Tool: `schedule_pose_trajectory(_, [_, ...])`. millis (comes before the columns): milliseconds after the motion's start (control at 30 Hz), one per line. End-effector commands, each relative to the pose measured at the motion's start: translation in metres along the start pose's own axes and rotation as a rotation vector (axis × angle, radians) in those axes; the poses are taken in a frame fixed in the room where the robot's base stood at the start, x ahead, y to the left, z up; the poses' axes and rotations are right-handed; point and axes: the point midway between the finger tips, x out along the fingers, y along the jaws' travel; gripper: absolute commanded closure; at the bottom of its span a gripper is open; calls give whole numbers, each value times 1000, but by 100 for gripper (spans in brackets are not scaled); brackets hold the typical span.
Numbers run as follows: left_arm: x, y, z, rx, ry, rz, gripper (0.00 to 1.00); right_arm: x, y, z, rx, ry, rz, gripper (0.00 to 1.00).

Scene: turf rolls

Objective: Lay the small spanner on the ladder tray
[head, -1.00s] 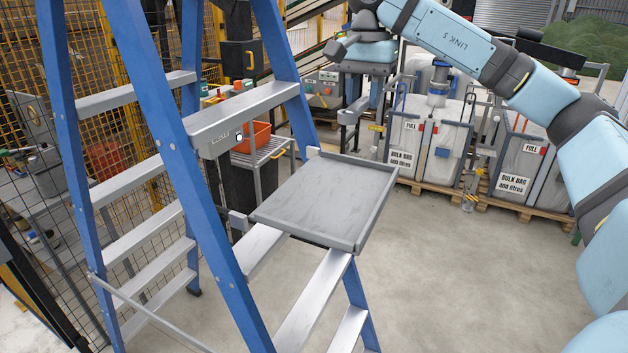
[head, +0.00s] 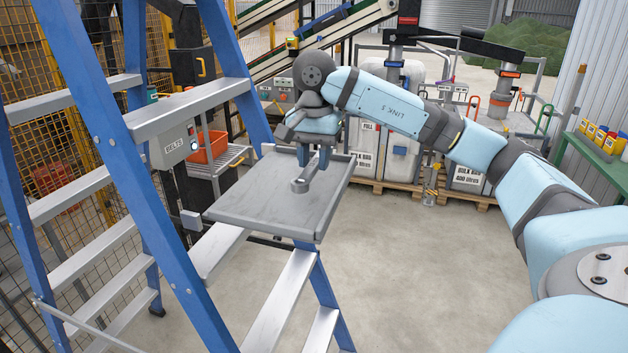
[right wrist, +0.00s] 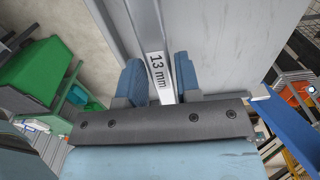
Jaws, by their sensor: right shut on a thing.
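The ladder tray (head: 255,205) is a grey, shallow-rimmed platform on the blue stepladder (head: 150,160). My right gripper (head: 313,165) points down over the tray's far right part. It is shut on the small spanner (head: 301,185), a grey tool whose end shows below the fingers, over the tray. In the right wrist view the spanner (right wrist: 160,70), marked "13 mm", is between the two blue fingers (right wrist: 150,88), with the grey tray surface (right wrist: 225,45) behind it. I cannot tell whether the spanner touches the tray. My left gripper is not in view.
The ladder's blue rails and grey steps (head: 190,108) stand left of the tray. Bulk bags (head: 400,155) on pallets stand behind. A green bench (head: 600,165) with several small bottles is at the right. The floor right of the ladder is clear.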

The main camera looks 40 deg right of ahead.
Motion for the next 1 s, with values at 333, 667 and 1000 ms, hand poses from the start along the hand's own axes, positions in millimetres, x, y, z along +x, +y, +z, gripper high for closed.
schedule_pose_trajectory(333, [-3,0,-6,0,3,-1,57,42,0,0,-1,0,0,95])
schedule_pose_trajectory(667, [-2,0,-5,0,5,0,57,46,0,0,-1,0,-1,95])
schedule_pose_trajectory(1000, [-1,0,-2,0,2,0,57,47,0,0,-1,0,-1,43])
